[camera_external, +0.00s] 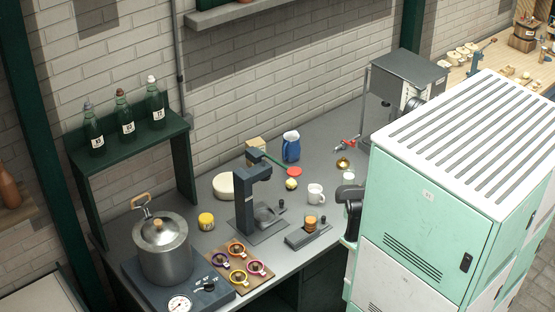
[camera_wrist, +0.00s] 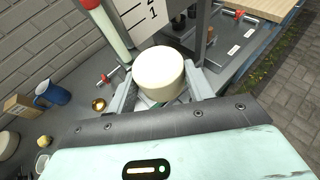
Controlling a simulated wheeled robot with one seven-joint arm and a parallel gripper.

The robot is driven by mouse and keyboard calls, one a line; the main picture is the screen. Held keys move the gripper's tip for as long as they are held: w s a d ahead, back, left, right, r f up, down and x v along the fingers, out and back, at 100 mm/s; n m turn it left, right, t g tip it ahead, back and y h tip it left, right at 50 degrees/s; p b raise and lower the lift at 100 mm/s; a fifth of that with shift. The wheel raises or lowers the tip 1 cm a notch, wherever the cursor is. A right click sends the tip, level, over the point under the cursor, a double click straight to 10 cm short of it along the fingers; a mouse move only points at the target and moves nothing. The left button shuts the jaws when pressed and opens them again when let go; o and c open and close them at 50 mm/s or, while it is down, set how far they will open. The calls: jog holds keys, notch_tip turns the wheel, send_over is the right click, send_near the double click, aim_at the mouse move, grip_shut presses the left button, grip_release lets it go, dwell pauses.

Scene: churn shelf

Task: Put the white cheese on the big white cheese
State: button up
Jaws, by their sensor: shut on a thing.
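My gripper (camera_wrist: 160,84) is shut on the white cheese (camera_wrist: 158,70), a pale round cylinder, with a grey finger on either side of it in the wrist view. The cheese's flat top faces the camera. In the external view my own body hides the gripper and this cheese. A big white cheese (camera_external: 223,186), low and round, lies on the grey worktop near the wall, left of the dark press. A pale round thing at the left edge of the wrist view (camera_wrist: 8,145) looks like it. The gripper is well away from it.
A grey metal machine (camera_external: 405,78) stands at the back right.

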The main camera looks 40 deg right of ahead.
jog(key=w+a+r, duration=0.3)
jog(key=a+r, duration=0.1)
jog(key=r, duration=0.2)
jog(key=w+a+f+n+t+y+b, duration=0.15)
jog(key=w+a+n+y, duration=0.35)
jog(key=w, duration=0.7)
jog(key=w+a+f+n+y, duration=0.1)
jog(key=w+a+f+y, duration=0.15)
jog(key=w+a, duration=0.75)
jog(key=w+a+f+n+t+y, duration=0.1)
jog(key=w+a+f+n+y, duration=0.25)
jog(key=w, duration=1.05)
jog(key=n+g+y+b, duration=0.1)
jog(key=n+g+y, duration=0.5)
jog(key=n+y, duration=0.25)
send_over(229, 185)
jog(key=w+d, duration=0.1)
jog(key=d, duration=0.2)
jog(key=shift+n, duration=0.3)
notch_tip(229, 185, down, 18)
jog(key=shift+a+r, duration=0.1)
jog(key=shift+r, duration=0.05)
jog(key=shift+f, duration=2.25)
jog(key=shift+f, duration=0.1)
